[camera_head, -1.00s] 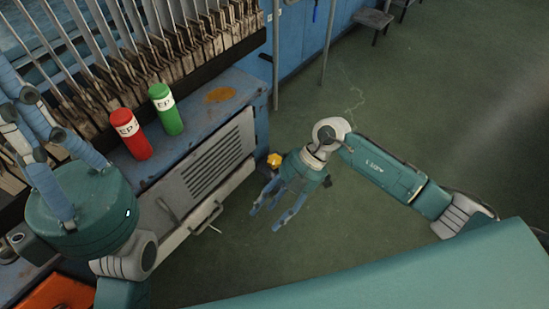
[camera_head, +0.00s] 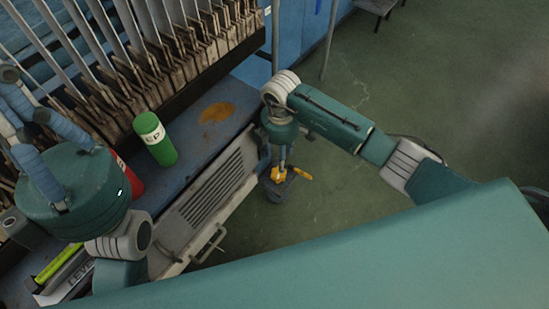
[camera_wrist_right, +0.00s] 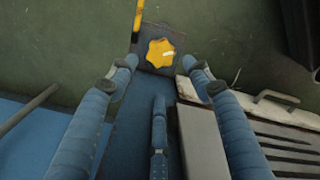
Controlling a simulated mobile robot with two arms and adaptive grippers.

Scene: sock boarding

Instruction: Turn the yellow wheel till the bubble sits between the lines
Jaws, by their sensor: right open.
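The yellow wheel (camera_head: 279,174) is a small lobed knob on a dark block low beside the blue cabinet. In the right wrist view the wheel (camera_wrist_right: 160,53) lies just beyond my spread fingertips, with none visibly touching it. My right gripper (camera_head: 282,158) points down over it, open and empty (camera_wrist_right: 159,75). A level (camera_head: 68,278), with part of its lettering showing and a yellow-green vial (camera_head: 60,262), is at the lower left; its bubble and lines are too small to make out. My left gripper (camera_head: 22,125) is raised at the left, its fingers apart and empty.
A green cylinder (camera_head: 155,139) and a partly hidden red cylinder (camera_head: 127,178) stand on the blue cabinet top (camera_head: 187,160). A rack of levers (camera_head: 150,55) runs behind. A handle (camera_head: 208,244) juts from the cabinet front. The green floor (camera_head: 400,110) at right is clear.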

